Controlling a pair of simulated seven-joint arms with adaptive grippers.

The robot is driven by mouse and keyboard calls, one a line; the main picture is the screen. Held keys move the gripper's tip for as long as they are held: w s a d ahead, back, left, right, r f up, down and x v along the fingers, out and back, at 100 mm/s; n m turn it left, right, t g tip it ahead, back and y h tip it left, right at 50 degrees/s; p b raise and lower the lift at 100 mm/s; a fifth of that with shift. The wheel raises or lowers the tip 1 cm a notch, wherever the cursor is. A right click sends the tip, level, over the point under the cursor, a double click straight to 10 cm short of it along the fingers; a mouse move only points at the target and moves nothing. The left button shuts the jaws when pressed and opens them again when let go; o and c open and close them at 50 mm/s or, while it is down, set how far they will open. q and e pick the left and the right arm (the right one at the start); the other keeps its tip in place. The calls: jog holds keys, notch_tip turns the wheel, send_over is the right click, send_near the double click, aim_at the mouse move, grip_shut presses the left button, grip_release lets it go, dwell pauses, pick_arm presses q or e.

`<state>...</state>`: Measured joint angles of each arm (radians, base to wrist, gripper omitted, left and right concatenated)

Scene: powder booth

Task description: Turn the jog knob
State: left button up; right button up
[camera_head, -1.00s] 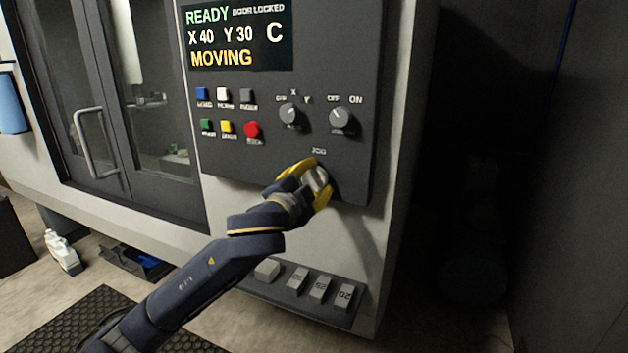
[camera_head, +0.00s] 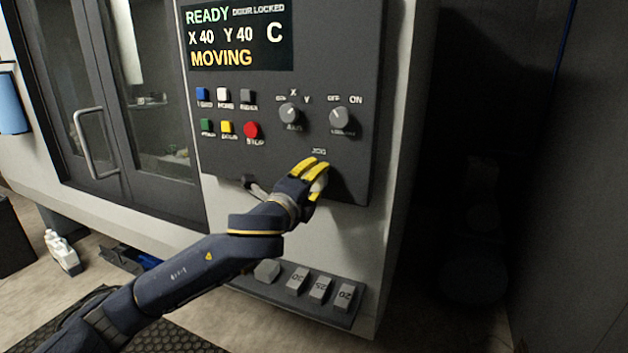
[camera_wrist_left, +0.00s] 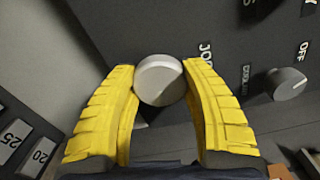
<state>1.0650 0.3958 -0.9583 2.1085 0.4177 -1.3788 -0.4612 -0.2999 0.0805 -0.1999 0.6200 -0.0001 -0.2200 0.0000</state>
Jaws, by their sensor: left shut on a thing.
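The jog knob (camera_wrist_left: 160,80) is a round, pale grey knob on the dark control panel (camera_head: 350,60), under the label JOG. My left gripper (camera_head: 316,177) is at the knob, its yellow fingers on either side and shut on it. In the left wrist view the fingers (camera_wrist_left: 163,95) flank the knob and its round face shows between them. In the head view the fingers cover most of the knob. The display (camera_head: 238,35) reads READY, DOOR LOCKED, X 40, Y 40, C and MOVING. My right gripper is not in view.
Above the jog knob are two selector knobs, the axis knob (camera_head: 290,113) and another (camera_head: 340,119). Coloured buttons, including a red one (camera_head: 251,130), sit to the left. A shelf with numbered blocks (camera_head: 319,289) is below. The machine door (camera_head: 100,90) is shut.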

pick_arm(q)
jog(key=shift+m, duration=0.5)
jog(key=o, duration=1.3)
jog(key=v, duration=1.2)
jog(key=shift+w, duration=0.1)
